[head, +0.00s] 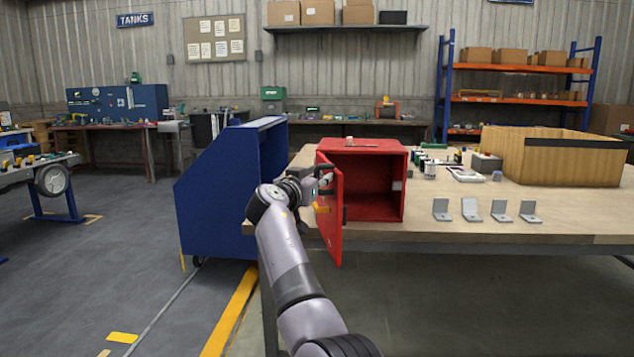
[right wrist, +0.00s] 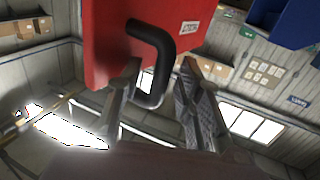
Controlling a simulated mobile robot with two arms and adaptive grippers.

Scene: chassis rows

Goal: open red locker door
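The red locker (head: 375,147) sits on the workbench with its dark red inside showing. Its red door (head: 335,235) stands swung well out toward me, with its near edge past the bench's front edge. My right gripper (head: 324,180) is at the outer face of the door. In the right wrist view, the door (right wrist: 105,40) has a black bar handle (right wrist: 162,58) and a small white label. My right gripper's fingers (right wrist: 158,88) are apart, with the handle's bar between them; a firm grip does not show. My left gripper is not in view.
A blue cabinet (head: 222,185) stands left of the workbench (head: 570,218), close to my arm. Several grey brackets (head: 470,209) and a wooden crate (head: 550,158) are on the bench to the right.

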